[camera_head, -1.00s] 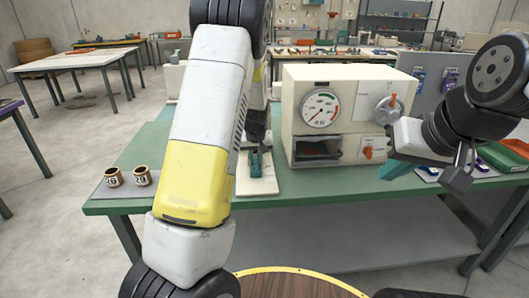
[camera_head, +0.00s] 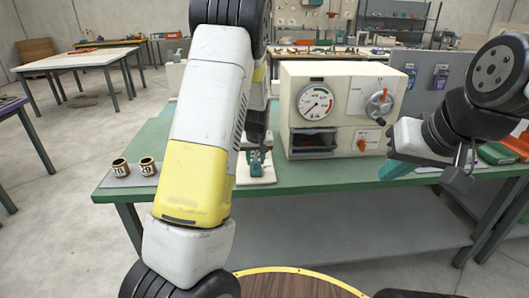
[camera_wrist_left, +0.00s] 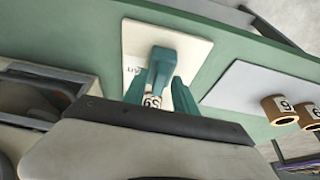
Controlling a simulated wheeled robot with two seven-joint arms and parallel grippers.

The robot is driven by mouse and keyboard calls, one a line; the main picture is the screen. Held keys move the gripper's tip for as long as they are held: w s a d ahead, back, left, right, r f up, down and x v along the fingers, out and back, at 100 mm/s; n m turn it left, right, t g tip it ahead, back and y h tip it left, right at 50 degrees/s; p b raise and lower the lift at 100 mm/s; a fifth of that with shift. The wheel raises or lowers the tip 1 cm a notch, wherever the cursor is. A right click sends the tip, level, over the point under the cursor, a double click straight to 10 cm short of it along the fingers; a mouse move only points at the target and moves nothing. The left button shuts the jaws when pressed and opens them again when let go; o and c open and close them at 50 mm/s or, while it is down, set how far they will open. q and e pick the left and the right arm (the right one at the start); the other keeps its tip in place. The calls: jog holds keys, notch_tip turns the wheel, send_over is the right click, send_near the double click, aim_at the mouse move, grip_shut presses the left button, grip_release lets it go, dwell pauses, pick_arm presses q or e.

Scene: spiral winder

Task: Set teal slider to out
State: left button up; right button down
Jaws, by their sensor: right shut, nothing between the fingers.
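A white plate (camera_wrist_left: 140,38) with partly readable dark lettering carries a teal slider (camera_wrist_left: 165,62) in the left wrist view. In the head view the plate (camera_head: 262,178) lies on the green bench. My left gripper (camera_wrist_left: 158,88) is at the slider, its teal fingers apart on either side of the near end. A pale label with digits shows between them. I cannot tell whether the fingers touch the slider. In the head view the left gripper (camera_head: 255,160) is partly hidden behind my arm. My right gripper (camera_head: 398,171) is shut and empty above the bench's right part.
A cream machine (camera_head: 345,90) with a dial, knob and red lever stands just right of the plate. A grey board stands behind my right arm.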

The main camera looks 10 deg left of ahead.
pick_arm(q)
jog(key=shift+w, duration=0.1)
jog(key=shift+r, duration=0.4)
jog(key=v, duration=0.7)
jog(key=s+d+r+m+h, duration=0.1)
jog(key=s+r, duration=0.4)
jog(key=s, duration=0.5)
jog(key=s+d+r+m+t+h, duration=0.1)
jog(key=s+r, duration=0.4)
jog(key=s, duration=0.5)
jog(key=s+d+r+m+t+h, duration=0.1)
jog(key=s+r, duration=0.4)
jog(key=s, duration=0.6)
jog(key=shift+d+r+m, duration=0.35)
jog(key=shift+d+m, duration=0.05)
jog(key=shift+d, duration=0.15)
